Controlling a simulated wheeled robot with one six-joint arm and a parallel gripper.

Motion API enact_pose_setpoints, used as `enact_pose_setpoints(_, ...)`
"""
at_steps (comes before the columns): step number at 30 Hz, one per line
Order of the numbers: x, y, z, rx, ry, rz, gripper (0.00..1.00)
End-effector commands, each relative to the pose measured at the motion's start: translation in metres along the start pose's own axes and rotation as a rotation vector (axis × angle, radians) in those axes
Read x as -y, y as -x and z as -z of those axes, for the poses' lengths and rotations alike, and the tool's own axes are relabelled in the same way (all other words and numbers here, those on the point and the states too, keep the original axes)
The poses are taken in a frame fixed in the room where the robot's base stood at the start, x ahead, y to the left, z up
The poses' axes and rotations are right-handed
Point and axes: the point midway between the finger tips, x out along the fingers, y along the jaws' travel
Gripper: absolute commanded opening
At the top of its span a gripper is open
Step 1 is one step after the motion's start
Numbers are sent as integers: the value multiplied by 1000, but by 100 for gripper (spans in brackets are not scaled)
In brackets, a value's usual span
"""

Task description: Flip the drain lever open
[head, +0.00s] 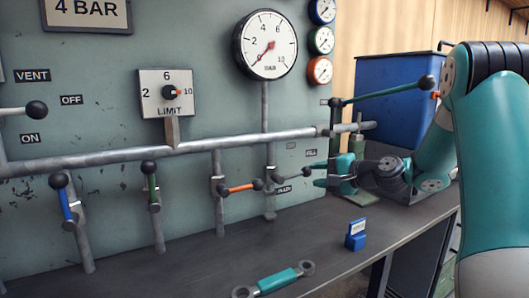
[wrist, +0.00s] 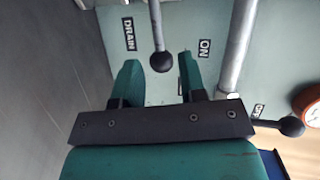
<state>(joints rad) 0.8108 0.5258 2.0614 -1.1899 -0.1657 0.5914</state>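The drain lever (head: 290,175) has a grey handle with a black knob and points right from a vertical pipe under the main pipe. In the wrist view its black knob (wrist: 160,62) lies between the finger lines, around the fingertips; I see no clear contact. A DRAIN label (wrist: 129,34) and an ON label (wrist: 204,48) flank the lever there. My gripper (head: 319,175) is open, its teal fingers pointing left at the knob. In the wrist view the gripper (wrist: 160,70) has a clear gap between its fingers.
An orange lever (head: 240,188) is close left of the drain lever. A long green lever (head: 385,93) extends above my gripper. The main pipe (head: 200,147) runs above the drain lever. A blue block (head: 356,236) and a teal link (head: 275,280) lie on the bench.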

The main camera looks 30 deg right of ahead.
Motion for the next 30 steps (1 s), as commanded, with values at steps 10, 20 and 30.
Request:
enact_pose_setpoints(10, 2, 73, 1, -5, 0, 0, 38)
enact_pose_setpoints(20, 18, 88, -25, 75, 59, -45, 38)
enact_pose_setpoints(30, 45, 64, -82, 235, 189, -143, 38)
